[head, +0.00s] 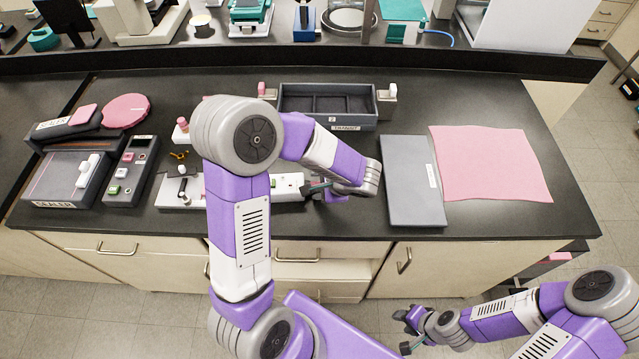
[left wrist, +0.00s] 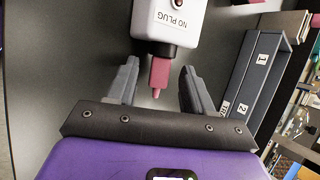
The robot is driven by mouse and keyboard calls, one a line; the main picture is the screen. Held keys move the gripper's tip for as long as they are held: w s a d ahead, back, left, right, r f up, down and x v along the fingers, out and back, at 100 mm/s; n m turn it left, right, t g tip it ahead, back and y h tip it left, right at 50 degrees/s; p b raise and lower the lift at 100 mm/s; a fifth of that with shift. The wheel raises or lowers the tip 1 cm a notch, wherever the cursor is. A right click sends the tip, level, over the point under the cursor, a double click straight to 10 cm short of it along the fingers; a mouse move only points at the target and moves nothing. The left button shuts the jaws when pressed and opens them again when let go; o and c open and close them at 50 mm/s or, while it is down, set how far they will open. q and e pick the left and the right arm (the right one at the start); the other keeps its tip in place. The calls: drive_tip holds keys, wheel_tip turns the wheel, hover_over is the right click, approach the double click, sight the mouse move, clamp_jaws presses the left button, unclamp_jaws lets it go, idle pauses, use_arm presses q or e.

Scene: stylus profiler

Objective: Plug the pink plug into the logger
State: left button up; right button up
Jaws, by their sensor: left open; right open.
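In the left wrist view a pink plug (left wrist: 160,72) lies between the spread fingers of my left gripper (left wrist: 160,68), with dark gaps on both sides. In the head view my left gripper (head: 316,188) is at the right end of the white unit (head: 288,184), which is partly hidden behind my left arm. The plug is hidden there. My right gripper (head: 404,331) is open and empty, low in front of the cabinets.
A dark divided tray (head: 328,120) stands behind, between small posts with pink and white caps. A grey slab (head: 413,205) and a pink cloth (head: 492,165) lie to the right. A grey sealer (head: 66,190) and a button box (head: 131,170) stand left.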

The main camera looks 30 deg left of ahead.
use_arm(q)
drive_tip(key=shift+c, duration=0.2)
drive_tip(key=p+v, duration=0.3)
drive_tip(key=v, duration=0.4)
idle(0.3)
drive_tip(key=p+v, duration=0.1)
drive_tip(key=v, duration=0.6)
drive_tip(key=shift+d+r, duration=0.2)
drive_tip(key=shift+r, duration=0.05)
drive_tip(key=shift+s, duration=0.2)
